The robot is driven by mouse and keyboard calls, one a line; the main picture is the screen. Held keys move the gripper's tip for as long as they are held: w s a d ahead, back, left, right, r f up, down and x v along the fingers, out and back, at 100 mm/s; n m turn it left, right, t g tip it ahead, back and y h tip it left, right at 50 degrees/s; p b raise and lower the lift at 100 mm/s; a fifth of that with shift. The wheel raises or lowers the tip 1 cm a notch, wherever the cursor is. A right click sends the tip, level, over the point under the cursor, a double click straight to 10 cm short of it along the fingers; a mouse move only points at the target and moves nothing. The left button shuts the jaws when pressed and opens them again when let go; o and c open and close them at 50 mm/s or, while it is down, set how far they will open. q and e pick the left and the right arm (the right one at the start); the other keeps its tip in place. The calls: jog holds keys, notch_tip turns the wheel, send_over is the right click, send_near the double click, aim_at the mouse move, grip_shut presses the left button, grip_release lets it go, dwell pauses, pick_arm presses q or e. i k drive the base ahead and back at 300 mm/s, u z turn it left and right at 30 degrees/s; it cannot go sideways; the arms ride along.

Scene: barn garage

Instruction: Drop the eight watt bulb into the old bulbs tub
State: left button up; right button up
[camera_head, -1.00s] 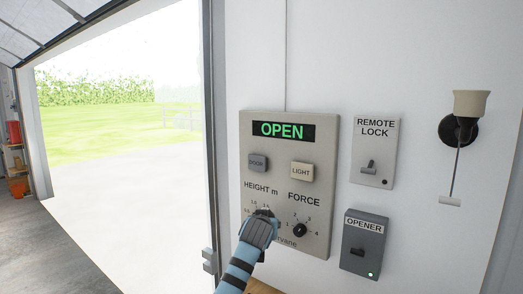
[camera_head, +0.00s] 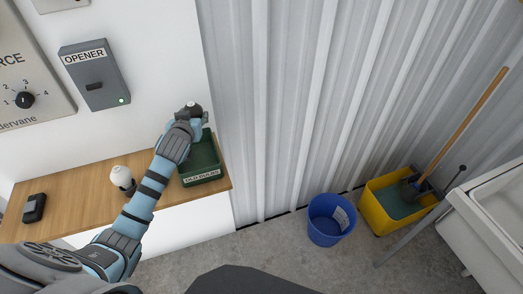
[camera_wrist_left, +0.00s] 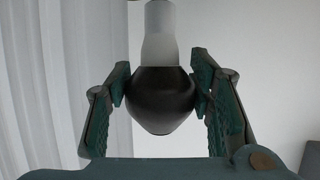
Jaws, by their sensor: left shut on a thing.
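My left gripper (camera_head: 193,110) is above the back of the green tub (camera_head: 203,176) labelled OLD BULBS, which stands at the right end of a wooden shelf. In the left wrist view, the gripper (camera_wrist_left: 164,98) is shut on a bulb (camera_wrist_left: 160,97) with a dark round body and a pale neck. The bulb's dark part also shows at the fingertips in the head view (camera_head: 194,108). No wattage marking is readable. The arm hides part of the tub's left side. My right gripper is not in view.
A white bulb (camera_head: 122,178) and a small black device (camera_head: 34,208) are on the wooden shelf (camera_head: 80,190). A blue bucket (camera_head: 326,228) and a yellow mop bucket (camera_head: 385,222) stand on the floor. The opener box (camera_head: 94,80) is on the wall.

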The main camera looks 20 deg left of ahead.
aim_at(195, 162)
jog(key=z, duration=2.4)
jog(key=k, duration=2)
jog(key=u, duration=0.7)
